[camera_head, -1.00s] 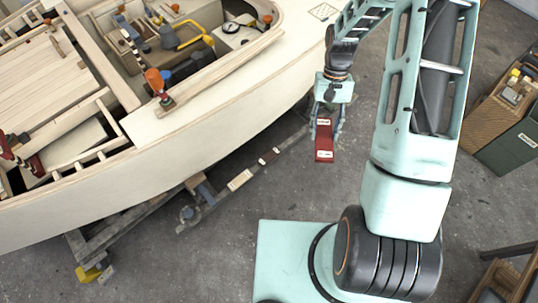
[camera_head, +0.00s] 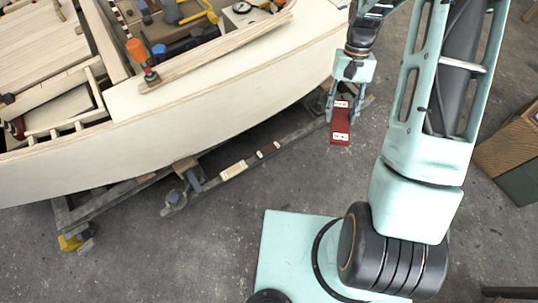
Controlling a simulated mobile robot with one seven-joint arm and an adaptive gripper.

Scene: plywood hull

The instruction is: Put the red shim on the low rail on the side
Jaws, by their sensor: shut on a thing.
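The red shim (camera_head: 341,127) is a small red block with white labels. It hangs below my gripper (camera_head: 345,104), which is shut on its upper part. The low rail (camera_head: 215,183) is a narrow grey beam running below the hull's side, from the lower left up to behind my gripper. The shim appears at or just in front of the rail's right end. I cannot tell whether it touches the rail. A pale block (camera_head: 234,170) and a small dark reddish-brown piece (camera_head: 268,149) lie on the rail.
The plywood hull (camera_head: 200,105) fills the upper left, with a clamp (camera_head: 138,52) on its edge and tools inside. Boxes (camera_head: 510,150) stand at the right. The grey floor between is clear.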

